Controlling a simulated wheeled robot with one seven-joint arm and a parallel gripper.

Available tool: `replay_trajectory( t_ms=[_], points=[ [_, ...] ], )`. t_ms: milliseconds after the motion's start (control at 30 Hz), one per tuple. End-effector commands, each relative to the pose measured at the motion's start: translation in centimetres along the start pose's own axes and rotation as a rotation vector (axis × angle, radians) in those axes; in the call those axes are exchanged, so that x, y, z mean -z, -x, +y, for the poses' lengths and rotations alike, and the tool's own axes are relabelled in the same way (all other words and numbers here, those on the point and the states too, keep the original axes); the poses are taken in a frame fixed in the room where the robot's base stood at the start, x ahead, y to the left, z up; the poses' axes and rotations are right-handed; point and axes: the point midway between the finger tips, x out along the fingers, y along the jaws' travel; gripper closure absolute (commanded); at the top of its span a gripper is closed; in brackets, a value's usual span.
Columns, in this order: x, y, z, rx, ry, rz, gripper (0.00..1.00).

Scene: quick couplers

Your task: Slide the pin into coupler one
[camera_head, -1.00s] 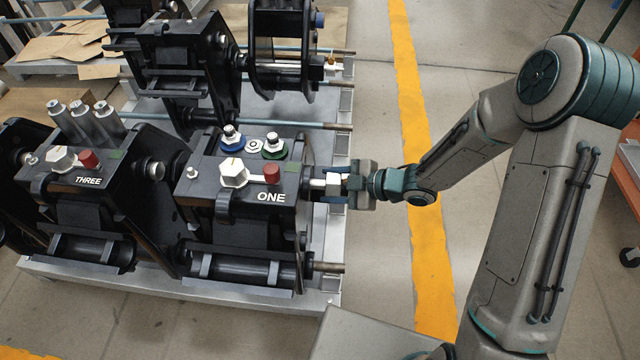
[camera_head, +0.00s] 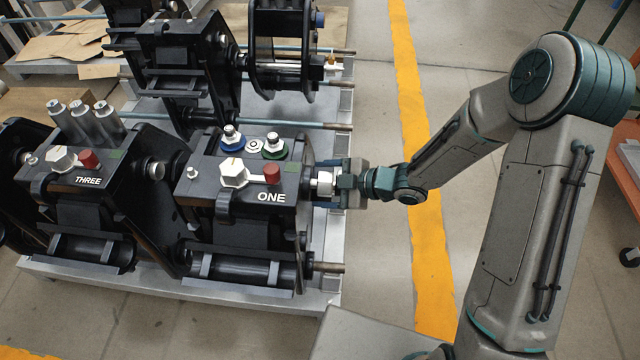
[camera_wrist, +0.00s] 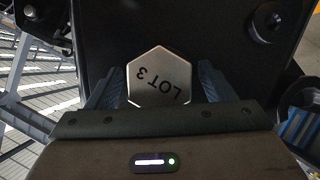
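Coupler one (camera_head: 262,212) is a black block lettered ONE, with a white hex knob and a red button on top, at the front of the rack. My gripper (camera_head: 328,184) is at its right side. It is shut on a silver pin (camera_head: 325,182), whose hex head is close against the coupler's right side. The pin's shaft is hidden. In the wrist view the pin's hex head (camera_wrist: 159,78) is marked LOT 3 and sits between the two gripper fingers (camera_wrist: 158,88), in front of the coupler's dark side plate.
Coupler three (camera_head: 85,190) stands to the left, with several grey cylinders behind its top. More black couplers (camera_head: 185,65) stand further back on the grey rack (camera_head: 325,280). A rod (camera_head: 330,267) sticks out below my gripper.

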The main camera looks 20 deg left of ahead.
Motion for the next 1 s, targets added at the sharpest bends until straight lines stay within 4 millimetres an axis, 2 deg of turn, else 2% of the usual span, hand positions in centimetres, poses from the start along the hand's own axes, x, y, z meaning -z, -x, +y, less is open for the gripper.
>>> replay_trajectory(
  t_ms=[267, 367, 733, 900, 1000],
  points=[
    [-0.1, 0.8, 0.1, -0.001, -0.001, -0.004, 0.24],
    [-0.1, 2.3, 0.1, -0.003, -0.002, -0.005, 0.24],
    [0.1, 10.5, 0.2, -0.003, -0.001, -0.004, 0.24],
    [0.1, 12.8, 0.1, -0.001, -0.001, -0.002, 0.24],
    [0.0, 13.5, 0.0, 0.0, -0.001, -0.001, 0.24]
  ],
)
